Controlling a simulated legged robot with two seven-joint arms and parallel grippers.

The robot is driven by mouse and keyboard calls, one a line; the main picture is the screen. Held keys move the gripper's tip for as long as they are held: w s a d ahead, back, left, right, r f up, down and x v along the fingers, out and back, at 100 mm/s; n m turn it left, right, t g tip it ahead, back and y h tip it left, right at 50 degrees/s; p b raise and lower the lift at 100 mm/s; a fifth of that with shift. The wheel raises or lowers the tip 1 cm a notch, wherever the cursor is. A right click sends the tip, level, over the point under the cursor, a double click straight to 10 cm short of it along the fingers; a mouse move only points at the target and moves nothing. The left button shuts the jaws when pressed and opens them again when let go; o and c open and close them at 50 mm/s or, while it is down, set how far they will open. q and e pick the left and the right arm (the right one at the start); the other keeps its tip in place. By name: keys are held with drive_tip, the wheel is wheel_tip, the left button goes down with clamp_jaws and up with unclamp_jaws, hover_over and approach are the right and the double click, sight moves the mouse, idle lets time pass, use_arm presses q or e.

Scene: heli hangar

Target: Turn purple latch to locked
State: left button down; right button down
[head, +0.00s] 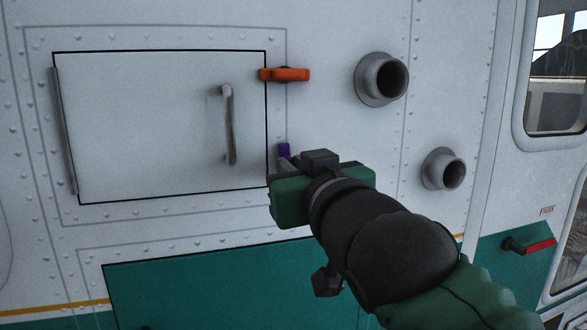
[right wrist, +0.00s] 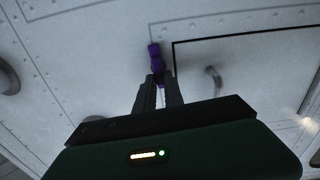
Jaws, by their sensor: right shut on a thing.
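The purple latch (head: 285,151) is at the lower right corner of the closed white hatch door (head: 150,130). In the head view only its upper end shows; my right gripper hides the rest. In the right wrist view the purple latch (right wrist: 155,58) stands nearly upright beside the hatch's edge. My right gripper (right wrist: 160,88) is at it, with both fingertips closed on its near end. My right gripper (head: 285,163) comes in from the lower right in the head view. My left gripper is in neither view.
An orange latch (head: 286,74) lies level at the hatch's upper right corner. A grey handle (head: 229,125) is on the door. Two round pipe stubs (head: 382,79) (head: 443,170) stick out to the right. A red-and-black handle (head: 530,245) is at the lower right.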

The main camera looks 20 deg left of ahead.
drive_tip(key=shift+s+a+f+n+p, duration=0.1)
drive_tip(key=shift+f+n+p, duration=0.15)
drive_tip(key=shift+n, duration=2.6)
drive_tip(key=shift+s+a+f+n+p, duration=0.1)
drive_tip(key=shift+a+n+p, duration=0.1)
drive_tip(key=shift+n, duration=2.7)
drive_tip(key=shift+s+a+f+n+p, duration=0.1)
drive_tip(key=shift+f+n+p, duration=0.15)
drive_tip(key=shift+n, duration=2.6)
drive_tip(key=c, duration=1.7)
unclamp_jaws()
drive_tip(key=shift+w, duration=0.1)
drive_tip(key=shift+o, duration=1.3)
drive_tip(key=shift+w, duration=0.1)
drive_tip(key=shift+w+a+f, duration=0.1)
drive_tip(key=shift+w+a, duration=0.1)
drive_tip(key=shift+s, duration=0.15)
